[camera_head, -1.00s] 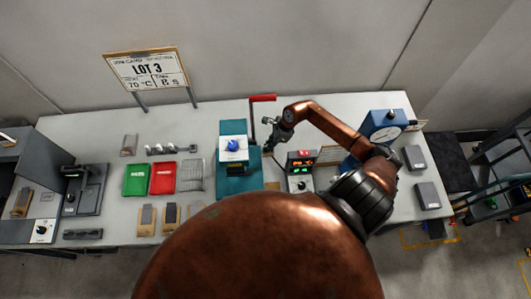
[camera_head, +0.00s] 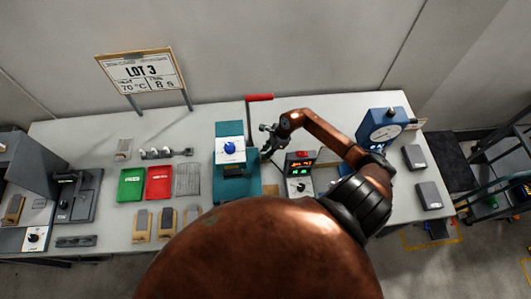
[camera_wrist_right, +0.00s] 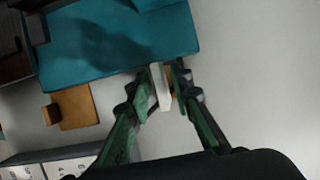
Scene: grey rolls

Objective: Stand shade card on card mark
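My right gripper (camera_head: 266,152) is just right of the teal press in the head view, above the table. In the right wrist view, its two green-and-black fingers (camera_wrist_right: 166,88) close on a thin pale card (camera_wrist_right: 160,90), seen nearly edge-on, which I take for the shade card. A tan square mark (camera_wrist_right: 76,107) with a small brown block at its edge lies on the table left of the fingers; the card is apart from it. The mark also shows, small, in the head view (camera_head: 270,190). My left gripper is not in view.
The teal press (camera_head: 238,190) with a blue knob and red lever (camera_head: 259,97) stands beside the gripper. A display box (camera_head: 299,172) is to the right, and a blue dial gauge (camera_head: 385,128) farther right. Green (camera_head: 131,186) and red (camera_head: 159,183) trays lie left.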

